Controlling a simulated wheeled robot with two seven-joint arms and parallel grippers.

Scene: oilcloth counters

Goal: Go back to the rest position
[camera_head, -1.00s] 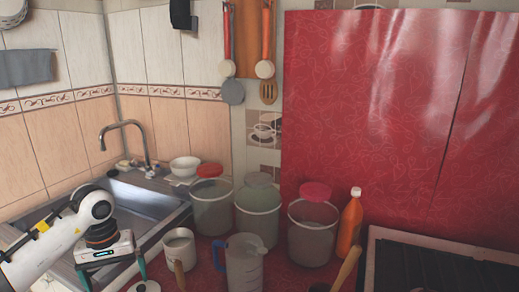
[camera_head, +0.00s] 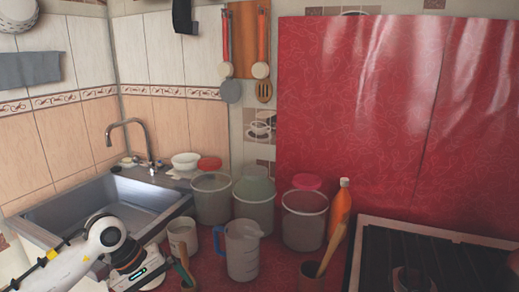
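My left arm comes in from the lower left, in front of the sink (camera_head: 118,203). My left gripper (camera_head: 180,272) is low in the view, beside the white mug (camera_head: 183,235) and near the counter's front. One dark green finger shows; the other is not clearly visible, so its opening cannot be told. I see nothing clearly held in it. My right arm and gripper are not in view.
A clear jug with blue handle (camera_head: 242,252) stands right of the mug. Several lidded buckets, including a middle one (camera_head: 254,207), stand behind. An orange bottle (camera_head: 340,207), a brown pot with wooden utensil (camera_head: 312,274) and a stove (camera_head: 440,262) are at right.

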